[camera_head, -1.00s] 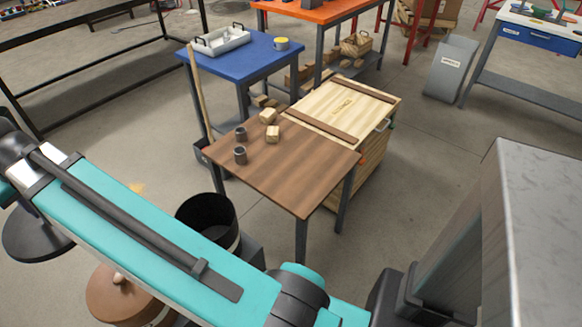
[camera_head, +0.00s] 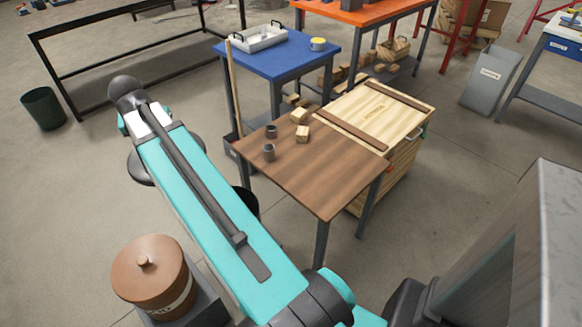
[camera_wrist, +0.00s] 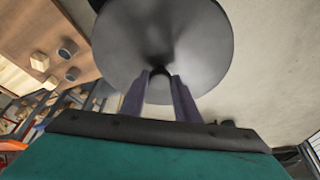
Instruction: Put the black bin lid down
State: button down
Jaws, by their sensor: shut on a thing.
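The black bin lid (camera_wrist: 165,35) is a round dark disc that fills the top of the wrist view. My gripper (camera_wrist: 160,78) is shut on the knob at its middle. In the head view the lid's edge (camera_head: 141,169) shows beside and behind my teal arm, held out left of the wooden table; my gripper is hidden there. A black bin (camera_head: 248,201) stands on the floor by the table's left front, mostly hidden behind my arm.
A brown lidded pot (camera_head: 150,275) sits on a dark stand at the lower left. A brown table (camera_head: 325,185) bears grey cups and wooden blocks. A blue table (camera_head: 285,62) stands behind it. A dark green bin (camera_head: 43,108) is far left. Floor at left is largely clear.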

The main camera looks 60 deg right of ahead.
jog(key=s+d+f+m+g, duration=0.15)
jog(key=s+d+m, duration=0.3)
jog(key=d, duration=0.45)
jog(key=s+d+f+m+g+h+p, duration=0.1)
jog(key=s+d+f+m, duration=0.2)
jog(key=s+d, duration=0.45)
jog(key=s+d+f+m+g, duration=0.2)
jog(key=s+d+m, duration=0.15)
jog(key=d, duration=0.75)
jog(key=s+d+f+m+g, duration=0.1)
jog(key=s+d+f+m, duration=0.1)
jog(key=s+d, duration=0.3)
jog(key=s+d+f+m+y, duration=0.1)
jog(key=s+d+m, duration=0.3)
jog(key=s, duration=0.6)
jog(key=s+d+f+m+g, duration=0.1)
jog(key=s+d+f+m, duration=0.1)
jog(key=s+d+m, duration=0.2)
jog(key=s+d+p, duration=0.1)
jog(key=s+d, duration=0.1)
jog(key=s, duration=0.2)
jog(key=shift+d+f+g+y, duration=0.35)
jog(key=shift+d+f+y, duration=0.05)
jog(key=shift+w+f, duration=0.1)
notch_tip(320, 180, down, 6)
jog(key=shift+p, duration=0.35)
jog(key=shift+f, duration=0.1)
jog(key=shift+f+p, duration=0.3)
jog(key=shift+f, duration=1.5)
